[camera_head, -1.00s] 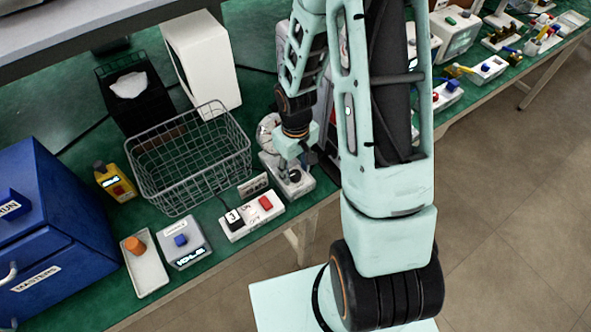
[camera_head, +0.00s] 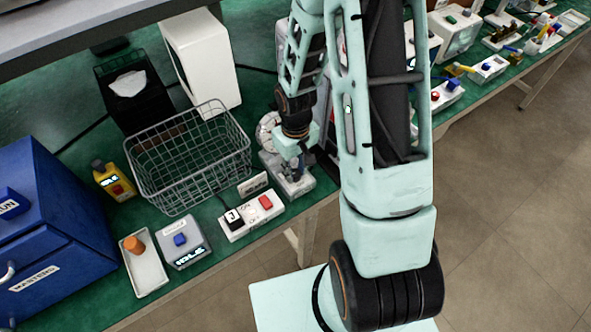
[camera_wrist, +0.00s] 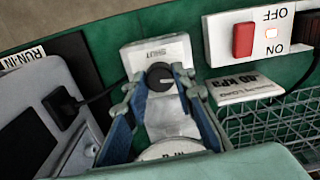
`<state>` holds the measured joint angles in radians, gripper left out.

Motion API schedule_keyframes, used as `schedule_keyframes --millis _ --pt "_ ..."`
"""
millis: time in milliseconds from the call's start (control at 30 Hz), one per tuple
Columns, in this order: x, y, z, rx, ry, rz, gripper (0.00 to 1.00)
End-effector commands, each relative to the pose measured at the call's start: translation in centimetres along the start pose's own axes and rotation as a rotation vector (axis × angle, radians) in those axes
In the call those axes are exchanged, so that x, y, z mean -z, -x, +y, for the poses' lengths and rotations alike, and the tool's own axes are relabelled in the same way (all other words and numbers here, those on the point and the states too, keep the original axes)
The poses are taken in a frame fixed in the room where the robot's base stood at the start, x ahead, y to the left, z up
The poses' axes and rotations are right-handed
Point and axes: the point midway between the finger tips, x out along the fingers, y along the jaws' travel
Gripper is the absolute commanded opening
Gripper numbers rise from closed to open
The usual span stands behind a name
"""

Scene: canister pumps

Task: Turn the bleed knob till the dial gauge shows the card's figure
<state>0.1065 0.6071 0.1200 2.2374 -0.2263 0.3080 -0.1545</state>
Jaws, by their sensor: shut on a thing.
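The bleed knob (camera_wrist: 159,77) is black and round with a pale pointer mark, on a light block (camera_wrist: 150,50) marked SHUT in the wrist view. My gripper (camera_wrist: 160,80) has a fingertip on either side of the knob and is shut on it. In the head view my gripper (camera_head: 295,172) covers the knob at the pump's front. A round white face (camera_wrist: 172,150), seemingly the dial gauge, is partly hidden by my gripper; its reading cannot be told. The card (camera_wrist: 250,88) appears upside down with a kPa figure; it also stands in the head view (camera_head: 252,184).
A white switch box (camera_head: 250,215) with a red rocker stands close to the card. A wire basket (camera_head: 190,155) is left of my gripper. A grey device (camera_head: 184,243), an open tray (camera_head: 144,264) and a blue cabinet (camera_head: 60,240) stand farther left.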

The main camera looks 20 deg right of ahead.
Motion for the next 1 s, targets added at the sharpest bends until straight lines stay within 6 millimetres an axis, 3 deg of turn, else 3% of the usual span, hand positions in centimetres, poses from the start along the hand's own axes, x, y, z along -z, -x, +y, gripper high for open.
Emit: schedule_keyframes --millis 200,433,467,600,1000 --pt "0.06 -0.13 0.02 -0.001 -0.13 0.001 0.0" --pt "0.02 0.01 0.0 0.0 -0.131 0.0 0.0" --pt "0.02 0.01 0.0 0.0 -0.131 0.0 0.26" --pt "0.02 0.01 0.0 0.0 -0.131 0.0 0.41" --pt "0.07 0.63 0.04 -0.001 -0.131 0.002 0.42"
